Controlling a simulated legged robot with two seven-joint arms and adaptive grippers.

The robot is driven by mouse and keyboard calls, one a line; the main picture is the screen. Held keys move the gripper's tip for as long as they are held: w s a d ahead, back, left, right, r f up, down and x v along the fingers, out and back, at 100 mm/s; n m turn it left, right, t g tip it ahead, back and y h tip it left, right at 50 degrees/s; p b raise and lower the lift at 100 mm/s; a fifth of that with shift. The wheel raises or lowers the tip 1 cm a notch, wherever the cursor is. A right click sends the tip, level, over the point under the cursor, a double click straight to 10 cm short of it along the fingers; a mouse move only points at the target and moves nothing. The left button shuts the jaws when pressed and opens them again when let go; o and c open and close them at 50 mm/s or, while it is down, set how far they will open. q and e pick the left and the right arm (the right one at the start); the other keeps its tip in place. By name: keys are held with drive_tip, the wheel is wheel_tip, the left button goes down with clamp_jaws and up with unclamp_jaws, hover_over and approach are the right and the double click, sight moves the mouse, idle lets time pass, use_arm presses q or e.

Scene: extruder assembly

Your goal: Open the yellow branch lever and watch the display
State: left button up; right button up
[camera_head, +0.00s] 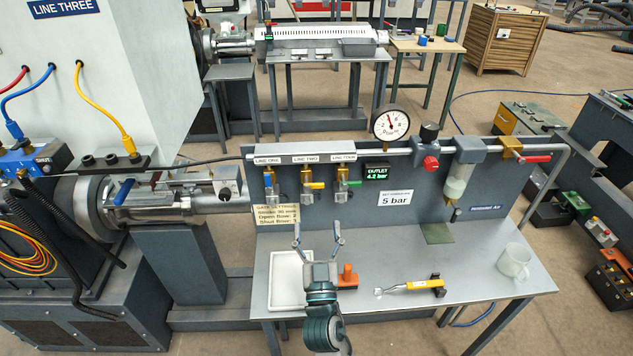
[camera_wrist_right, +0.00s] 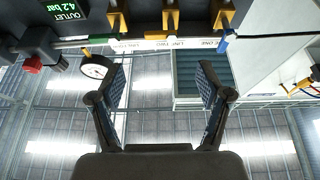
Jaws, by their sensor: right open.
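The yellow branch lever (camera_head: 315,185) is on the middle valve under the LINE TWO label (camera_head: 305,159), pointing right, roughly level. A blue lever (camera_head: 275,191) is on the left valve and a green lever (camera_head: 350,183) on the right one. The display (camera_head: 376,173) reads OUTLET 4.2 bar; it also shows upside down in the wrist view (camera_wrist_right: 67,11). My right gripper (camera_head: 317,236) is open and empty, fingers up, below and in front of the valves, apart from the yellow lever. In the wrist view the open fingers (camera_wrist_right: 165,88) hold nothing. My left gripper is out of view.
A white tray (camera_head: 286,303), an orange part (camera_head: 347,277), a yellow-handled tool (camera_head: 425,285) and a clear mug (camera_head: 514,262) are on the bench (camera_head: 475,285). A round gauge (camera_head: 390,124), a red knob (camera_head: 430,162) and a red-handled valve (camera_head: 535,158) are along the pipe.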

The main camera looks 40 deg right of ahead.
sight(314, 186)
drive_tip(key=x, duration=1)
drive_tip(key=shift+w+d+r+p, duration=0.1)
drive_tip(key=shift+w+r+p, duration=0.1)
drive_tip(key=shift+p, duration=0.15)
drive_tip(key=shift+w+d+r, duration=0.15)
drive_tip(key=shift+w+d, duration=0.25)
drive_tip(key=shift+a, duration=0.3)
drive_tip(key=shift+r, duration=0.1)
drive_tip(key=c, duration=1.1)
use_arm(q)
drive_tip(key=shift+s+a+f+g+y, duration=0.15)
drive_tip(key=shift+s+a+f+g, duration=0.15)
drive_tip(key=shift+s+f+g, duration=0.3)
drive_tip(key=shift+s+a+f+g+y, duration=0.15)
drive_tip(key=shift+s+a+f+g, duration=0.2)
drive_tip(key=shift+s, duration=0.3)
use_arm(e)
drive_tip(key=shift+c, duration=0.4)
